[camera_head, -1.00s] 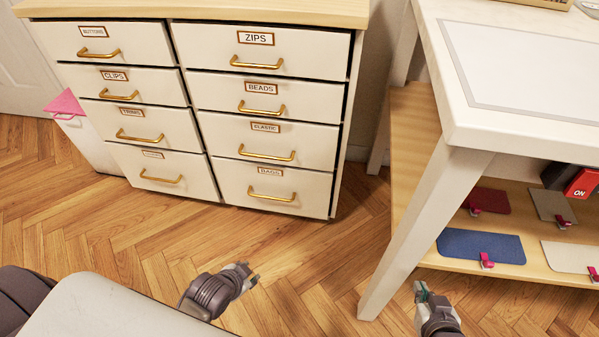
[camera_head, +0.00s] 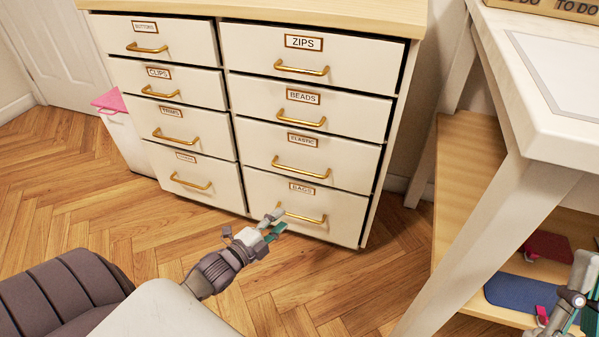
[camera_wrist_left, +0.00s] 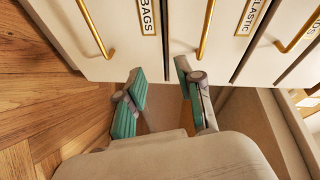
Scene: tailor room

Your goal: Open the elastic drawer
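The elastic drawer (camera_head: 350,155) is a cream front in the right column of the cabinet, between the beads and bags drawers. It is closed and has a gold bar handle (camera_head: 301,168) under its label. My left gripper (camera_head: 272,228) is in front of the bags drawer, lower than the elastic handle. In the left wrist view its teal fingers (camera_wrist_left: 163,92) are spread with nothing between them. The elastic handle (camera_wrist_left: 205,30) shows there beyond the right finger, apart from it. My right gripper (camera_head: 572,305) is at the lower right edge, partly cut off; its opening is unclear.
The bags drawer (camera_head: 345,217) and its handle (camera_head: 301,215) are right by my left gripper. A white table (camera_head: 480,220) with a lower shelf stands on the right. A white bin with a pink top (camera_head: 108,101) is left of the cabinet. The wood floor ahead is clear.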

